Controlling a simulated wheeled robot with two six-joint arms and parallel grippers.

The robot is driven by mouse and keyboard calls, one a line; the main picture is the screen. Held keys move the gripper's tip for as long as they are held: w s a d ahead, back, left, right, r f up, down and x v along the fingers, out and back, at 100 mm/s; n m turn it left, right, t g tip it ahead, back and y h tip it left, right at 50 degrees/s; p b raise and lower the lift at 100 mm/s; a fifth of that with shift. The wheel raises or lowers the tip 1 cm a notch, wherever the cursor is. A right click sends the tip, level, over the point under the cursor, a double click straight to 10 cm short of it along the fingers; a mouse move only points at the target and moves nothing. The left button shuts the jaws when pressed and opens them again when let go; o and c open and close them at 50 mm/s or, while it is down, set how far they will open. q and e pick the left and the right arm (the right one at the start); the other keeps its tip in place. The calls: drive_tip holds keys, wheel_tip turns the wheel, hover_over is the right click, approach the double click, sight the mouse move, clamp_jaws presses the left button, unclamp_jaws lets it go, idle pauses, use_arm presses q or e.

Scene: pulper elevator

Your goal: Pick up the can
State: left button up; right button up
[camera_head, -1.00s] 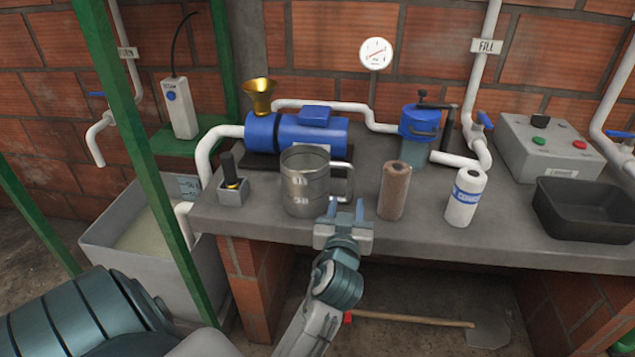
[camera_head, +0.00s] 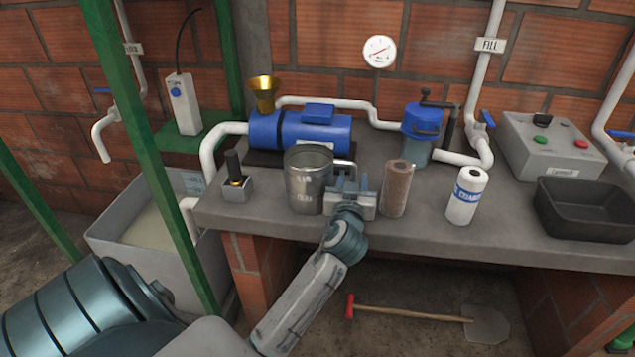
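The can is a grey metal mug-like vessel (camera_head: 306,183) with a side handle, standing upright on the concrete counter (camera_head: 430,232). My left gripper (camera_head: 350,182) is at the right side of the can, over its handle. The gripper body hides most of the handle. The two fingers appear apart, pointing away from me, one on each side of the handle area. I cannot tell whether they touch the handle. My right gripper is not in view.
A brown cylinder (camera_head: 397,189) stands close to the right of my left gripper. A white roll with a blue band (camera_head: 466,195) and a black tray (camera_head: 585,208) are farther right. A blue pump (camera_head: 300,134) with white pipes is behind the can. A small holder (camera_head: 236,184) stands left.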

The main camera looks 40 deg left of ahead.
use_arm(q)
clamp_jaws()
idle(1.2)
